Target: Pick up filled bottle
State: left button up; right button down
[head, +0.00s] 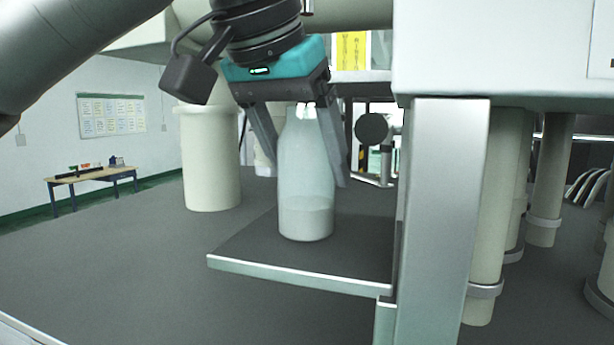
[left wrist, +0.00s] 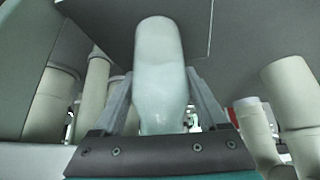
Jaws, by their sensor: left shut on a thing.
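The filled bottle (head: 306,185) is pale and translucent, with a lighter layer of contents at its bottom. It is upright at the small grey shelf (head: 300,276); I cannot tell whether its base touches the shelf. My left gripper (head: 305,160) comes down from above with one finger on each side of the bottle's upper part, shut on it. In the left wrist view the bottle (left wrist: 160,70) stands between the two fingers (left wrist: 160,98). The bottle's top is partly hidden by the gripper in the head view. My right gripper is not in view.
A large white machine housing (head: 500,50) and its metal post (head: 440,200) stand close to the right of the shelf. A thick pale column (head: 210,160) is behind left. A low table (head: 92,176) is far left. Open floor lies left of the shelf.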

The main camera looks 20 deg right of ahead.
pick_arm(q)
jog(key=c, duration=0.8)
jog(key=shift+r, duration=0.2)
